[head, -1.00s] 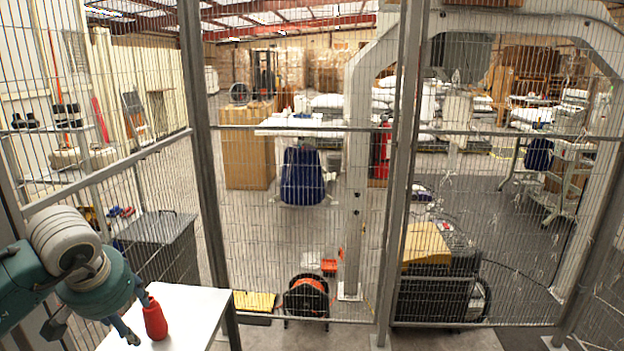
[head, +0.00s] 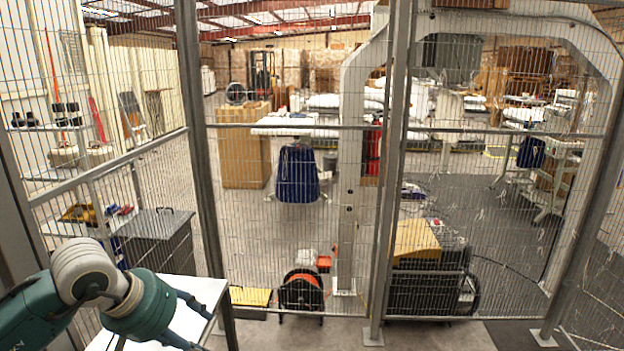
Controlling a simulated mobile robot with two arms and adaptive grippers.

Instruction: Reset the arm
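My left arm comes in from the lower left. Its gripper (head: 204,330) is over the white table (head: 205,290) and points to the right and down. Its two dark fingers are spread apart, with nothing seen between them. The red bottle is not visible now; it may be hidden behind my arm or below the picture. My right arm and gripper are not in view.
A wire mesh fence with grey posts (head: 200,160) stands just beyond the table. Bare floor lies right of the table.

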